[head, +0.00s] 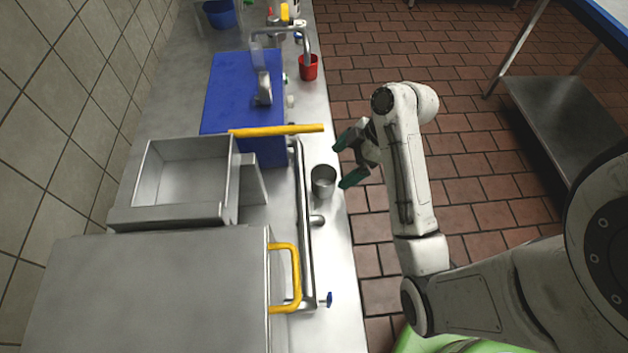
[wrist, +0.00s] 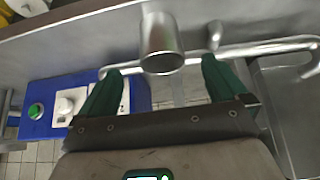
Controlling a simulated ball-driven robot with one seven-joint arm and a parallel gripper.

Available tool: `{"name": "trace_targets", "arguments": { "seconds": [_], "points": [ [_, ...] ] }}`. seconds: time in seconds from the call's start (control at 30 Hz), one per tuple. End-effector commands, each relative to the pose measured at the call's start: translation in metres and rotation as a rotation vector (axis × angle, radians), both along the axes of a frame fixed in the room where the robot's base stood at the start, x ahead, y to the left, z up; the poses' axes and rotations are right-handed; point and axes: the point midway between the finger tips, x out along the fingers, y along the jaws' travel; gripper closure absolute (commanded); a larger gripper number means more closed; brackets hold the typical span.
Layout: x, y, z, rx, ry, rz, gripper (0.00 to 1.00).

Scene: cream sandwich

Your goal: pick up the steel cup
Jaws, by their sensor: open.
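The steel cup (head: 323,181) stands upright on the steel counter, near its right edge in the head view. It also shows in the wrist view (wrist: 161,42), at top centre, ahead of the gap between my fingers. My gripper (head: 347,160) is just to the right of the cup in the head view, with its green-tipped fingers spread apart. In the wrist view the green fingers (wrist: 158,85) stand on either side of the cup's line, and nothing is held between them. The fingertips do not appear to touch the cup.
A steel pipe (head: 304,230) runs along the counter left of the cup. A blue box-like unit (head: 228,90) with a yellow handle (head: 276,130) stands behind it. A red cup (head: 309,68) is farther back. The tiled floor lies right of the counter (head: 340,290).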

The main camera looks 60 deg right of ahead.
Motion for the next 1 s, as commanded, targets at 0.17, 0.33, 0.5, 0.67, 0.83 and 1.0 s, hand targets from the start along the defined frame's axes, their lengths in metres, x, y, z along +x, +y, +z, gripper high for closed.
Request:
{"name": "trace_targets", "arguments": {
  "seconds": [0.17,0.33,0.5,0.67,0.83,1.0],
  "points": [
    [0.012,0.011,-0.025,0.003,0.004,0.002,0.01],
    [0.018,0.016,-0.038,0.002,0.002,-0.001,0.01],
    [0.025,0.022,-0.047,0.003,0.005,0.001,0.01],
    [0.037,0.031,-0.066,0.002,0.006,0.001,0.01],
    [0.044,0.036,-0.079,0.000,0.004,-0.001,0.01],
    [0.045,0.036,-0.080,-0.001,0.003,0.000,0.01]
  ]
}}
